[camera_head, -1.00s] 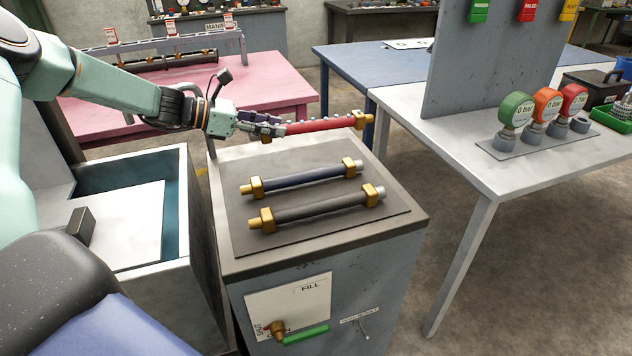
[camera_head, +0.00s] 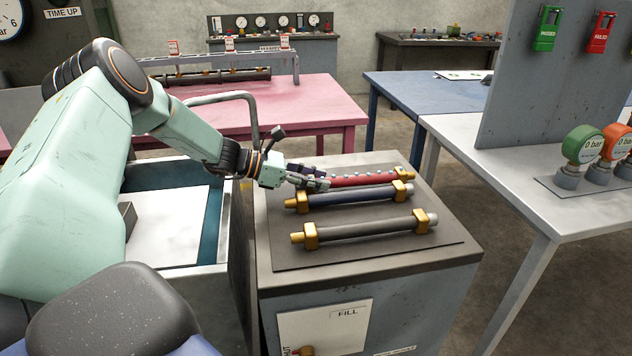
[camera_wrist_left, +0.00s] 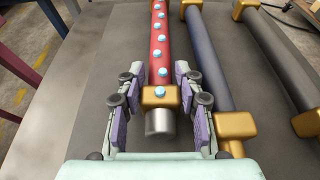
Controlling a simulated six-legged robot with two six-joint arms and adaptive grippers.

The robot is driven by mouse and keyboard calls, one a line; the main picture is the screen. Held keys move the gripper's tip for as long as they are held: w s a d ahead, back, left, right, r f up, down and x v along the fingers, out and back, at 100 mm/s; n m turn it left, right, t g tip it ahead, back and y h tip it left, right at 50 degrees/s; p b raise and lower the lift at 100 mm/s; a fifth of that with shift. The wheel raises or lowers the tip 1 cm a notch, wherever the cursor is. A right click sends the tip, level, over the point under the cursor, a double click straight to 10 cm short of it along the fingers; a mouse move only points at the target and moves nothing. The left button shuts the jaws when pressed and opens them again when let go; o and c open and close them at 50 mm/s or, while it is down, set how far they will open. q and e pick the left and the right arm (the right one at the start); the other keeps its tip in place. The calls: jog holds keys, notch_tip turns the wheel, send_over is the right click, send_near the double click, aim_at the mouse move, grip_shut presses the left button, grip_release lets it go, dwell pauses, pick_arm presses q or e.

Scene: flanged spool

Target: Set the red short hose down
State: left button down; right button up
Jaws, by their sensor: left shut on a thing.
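The red short hose (camera_head: 362,180) has brass end fittings and a row of pale blue dots along it. It lies level at the back of the dark mat (camera_head: 345,252) on the grey bench, behind and roughly parallel to the blue hose. I cannot tell whether it touches the mat. My left gripper (camera_head: 318,181) is shut on its left end. In the left wrist view the hose (camera_wrist_left: 159,45) runs straight away from the gripper (camera_wrist_left: 160,108), with the near brass fitting and silver tip between the fingers. My right gripper is not in view.
A dark blue hose (camera_head: 350,196) and a dark grey hose (camera_head: 366,230) with brass fittings lie on the mat in front. A sink (camera_head: 215,210) stands left of the bench. A white table (camera_head: 500,160) with gauges is at the right.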

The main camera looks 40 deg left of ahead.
pick_arm(q)
jog(key=c, duration=1.2)
grip_release()
jog(key=shift+d+r, duration=0.15)
jog(key=shift+d, duration=0.1)
jog(key=shift+o, duration=0.3)
jog(key=shift+s+a, duration=0.1)
jog(key=shift+a, duration=0.05)
jog(key=shift+a, duration=0.15)
